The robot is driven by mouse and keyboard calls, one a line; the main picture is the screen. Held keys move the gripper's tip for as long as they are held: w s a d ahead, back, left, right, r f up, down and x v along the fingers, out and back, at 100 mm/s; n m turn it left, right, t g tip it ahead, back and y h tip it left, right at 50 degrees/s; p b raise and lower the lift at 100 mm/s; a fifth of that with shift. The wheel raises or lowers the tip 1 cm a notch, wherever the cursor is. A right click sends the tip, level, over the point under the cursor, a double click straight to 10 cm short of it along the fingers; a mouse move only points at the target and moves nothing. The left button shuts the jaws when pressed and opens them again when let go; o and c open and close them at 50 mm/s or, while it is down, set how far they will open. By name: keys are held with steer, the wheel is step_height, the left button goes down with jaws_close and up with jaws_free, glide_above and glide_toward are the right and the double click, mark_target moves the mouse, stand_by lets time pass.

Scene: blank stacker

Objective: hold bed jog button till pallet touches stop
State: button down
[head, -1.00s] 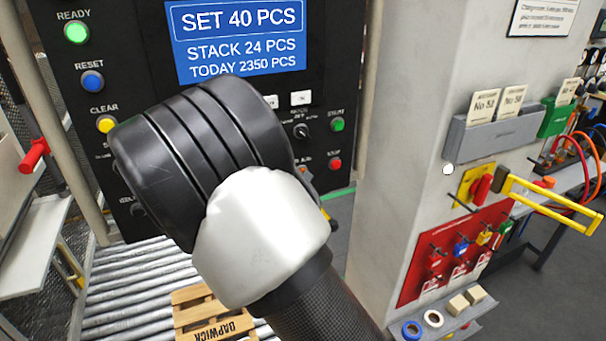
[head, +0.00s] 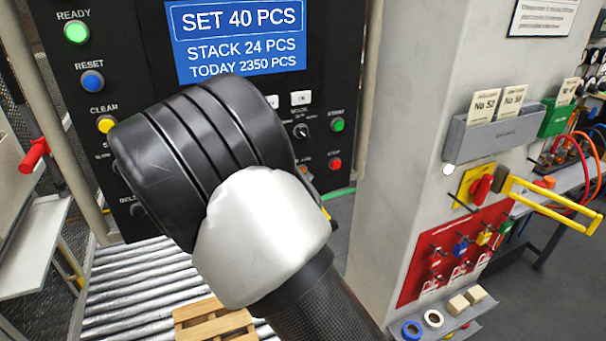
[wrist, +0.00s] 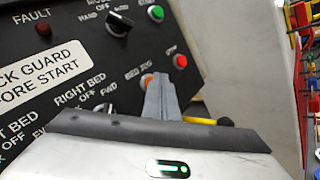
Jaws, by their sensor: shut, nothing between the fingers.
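The orange bed jog button (wrist: 146,80) is on the black control panel in the wrist view, beside the label BED JOG. My gripper (wrist: 158,82) is shut and empty, with its fingertips at this button and partly covering it. They appear to touch it, but I cannot see how far it is pressed. In the head view my arm hides the fingertips. The wooden pallet (head: 215,322) lies on the roller bed (head: 130,285) at the bottom of the head view, partly cut off by the frame edge and my arm. I cannot make out the pallet's stop.
The red stop button (wrist: 180,61) and green start button (wrist: 156,13) are close to my fingers. A RIGHT BED selector knob (wrist: 104,110) is to their left. A grey pillar (head: 400,150) with a red lockout board (head: 415,285) stands right of the panel.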

steer(key=shift+s+d, duration=0.25)
steer(key=shift+s, duration=0.4)
steer(key=s, duration=0.1)
steer(key=s+d, duration=0.1)
steer(key=s, duration=0.1)
steer(key=s+d, duration=0.1)
steer(key=shift+s, duration=0.3)
stand_by(0.9)
